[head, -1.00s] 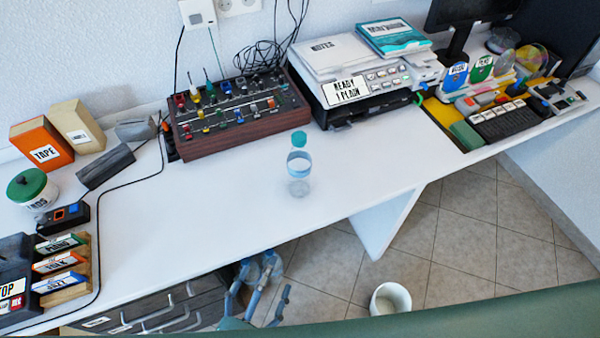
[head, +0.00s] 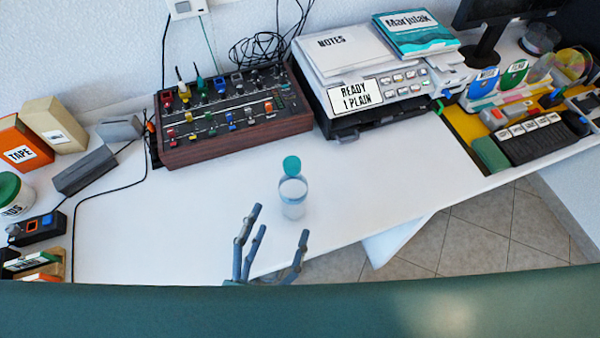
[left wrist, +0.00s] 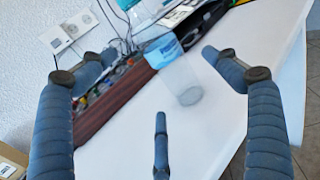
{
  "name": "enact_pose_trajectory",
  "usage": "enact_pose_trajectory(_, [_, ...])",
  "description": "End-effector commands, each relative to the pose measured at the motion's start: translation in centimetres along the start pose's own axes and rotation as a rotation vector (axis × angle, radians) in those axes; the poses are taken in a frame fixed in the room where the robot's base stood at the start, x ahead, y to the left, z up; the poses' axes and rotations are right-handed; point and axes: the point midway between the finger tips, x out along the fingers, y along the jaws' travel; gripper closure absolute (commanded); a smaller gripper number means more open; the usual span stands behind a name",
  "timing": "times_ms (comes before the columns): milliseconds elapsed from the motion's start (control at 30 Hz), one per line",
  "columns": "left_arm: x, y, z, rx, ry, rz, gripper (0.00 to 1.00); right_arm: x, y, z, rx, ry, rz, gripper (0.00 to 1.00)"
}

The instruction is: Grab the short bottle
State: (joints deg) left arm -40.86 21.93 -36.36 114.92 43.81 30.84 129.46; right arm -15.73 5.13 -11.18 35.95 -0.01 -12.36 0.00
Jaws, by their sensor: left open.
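The short bottle (head: 292,196) is clear with a teal cap and a pale blue band. It stands upright on the white desk near the front edge. My left gripper (head: 272,238) is open with its fingers spread, just in front of the bottle and below it in the head view. In the left wrist view the bottle (left wrist: 182,78) shows beyond the spread fingers of the left gripper (left wrist: 160,85), between them and not clasped. My right gripper is not in view.
A mixer panel (head: 232,115) stands behind the bottle. A printer (head: 375,100) with notes and a book is at the back right. Boxes and a dark cable are on the left. The desk around the bottle is clear.

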Motion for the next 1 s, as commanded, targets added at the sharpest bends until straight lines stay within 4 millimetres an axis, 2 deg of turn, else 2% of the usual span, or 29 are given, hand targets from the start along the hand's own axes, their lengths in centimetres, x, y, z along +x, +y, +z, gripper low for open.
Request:
enact_pose_trajectory(200, [3.6,0.1,0.3,0.001,-0.002,0.002,0.12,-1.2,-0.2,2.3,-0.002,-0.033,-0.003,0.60])
enact_pose_trajectory(300, [4.6,0.1,0.2,0.001,-0.002,0.002,0.12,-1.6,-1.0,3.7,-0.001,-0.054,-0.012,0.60])
enact_pose_trajectory(400, [5.2,0.1,0.1,0.001,-0.001,0.001,0.12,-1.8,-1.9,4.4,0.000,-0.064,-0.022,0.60])
enact_pose_trajectory(533, [6.8,0.2,0.4,0.001,-0.002,0.002,0.12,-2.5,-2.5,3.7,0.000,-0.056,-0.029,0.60])
enact_pose_trajectory(733, [9.6,0.3,0.2,0.002,-0.002,0.001,0.12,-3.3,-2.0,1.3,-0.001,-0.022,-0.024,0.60])
enact_pose_trajectory(833, [10.2,0.3,0.1,0.002,0.000,0.001,0.12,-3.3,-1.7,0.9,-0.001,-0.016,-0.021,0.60])
enact_pose_trajectory(1000, [10.3,0.3,0.0,0.001,0.000,0.000,0.12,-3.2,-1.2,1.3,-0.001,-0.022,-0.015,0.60])
